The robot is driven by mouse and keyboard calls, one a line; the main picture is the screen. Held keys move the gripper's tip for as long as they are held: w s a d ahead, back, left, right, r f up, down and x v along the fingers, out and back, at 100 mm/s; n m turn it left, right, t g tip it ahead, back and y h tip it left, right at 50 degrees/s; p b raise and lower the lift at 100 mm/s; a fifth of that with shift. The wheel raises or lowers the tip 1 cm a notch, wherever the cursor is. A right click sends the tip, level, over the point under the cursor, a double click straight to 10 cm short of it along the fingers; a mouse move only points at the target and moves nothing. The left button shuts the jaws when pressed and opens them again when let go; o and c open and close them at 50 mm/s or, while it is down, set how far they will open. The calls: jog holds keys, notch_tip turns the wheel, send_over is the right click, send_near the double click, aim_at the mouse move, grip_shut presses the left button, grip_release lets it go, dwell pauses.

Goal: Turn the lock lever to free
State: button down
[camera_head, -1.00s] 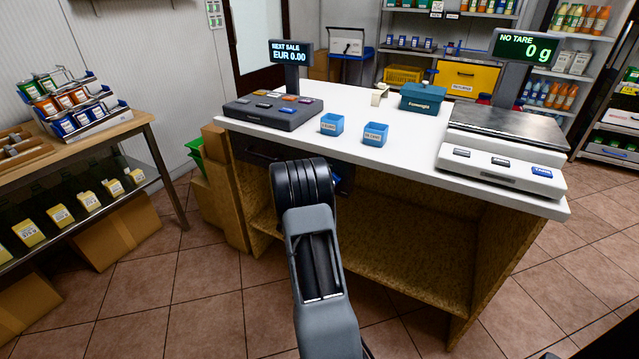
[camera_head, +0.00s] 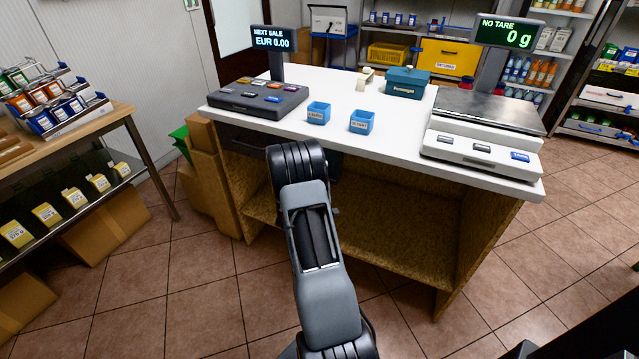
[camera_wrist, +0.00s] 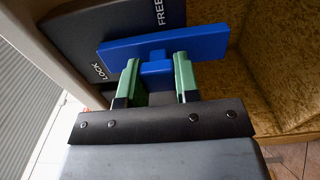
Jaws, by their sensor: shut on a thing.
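The blue lock lever (camera_wrist: 205,44) shows in the wrist view as a bar with a short blue stub, in front of a dark plate (camera_wrist: 75,22). The plate carries the words LOCK, by the bar's left end, and FREE, above the bar to the right. My gripper (camera_wrist: 156,72) has green fingertips on both sides of the stub and is shut on the lever. In the head view my arm hides the gripper and lever, at the near side of the counter (camera_head: 335,95) under its top.
On the counter stand a cash register (camera_head: 258,99), two blue cups (camera_head: 318,113), a teal box (camera_head: 408,82) and a scale (camera_head: 485,110). A wooden table (camera_head: 95,130) with goods is at left, cardboard boxes (camera_head: 208,180) beside the counter. Tiled floor (camera_head: 200,290) lies open in front.

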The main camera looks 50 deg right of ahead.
dwell(0.3)
jog(key=c, duration=0.8)
grip_release()
jog(key=shift+c, duration=0.2)
jog(key=shift+a, duration=0.1)
jog(key=p+v, duration=0.1)
jog(key=v, duration=1.2)
jog(key=shift+s+a, duration=0.2)
jog(key=shift+a, duration=0.1)
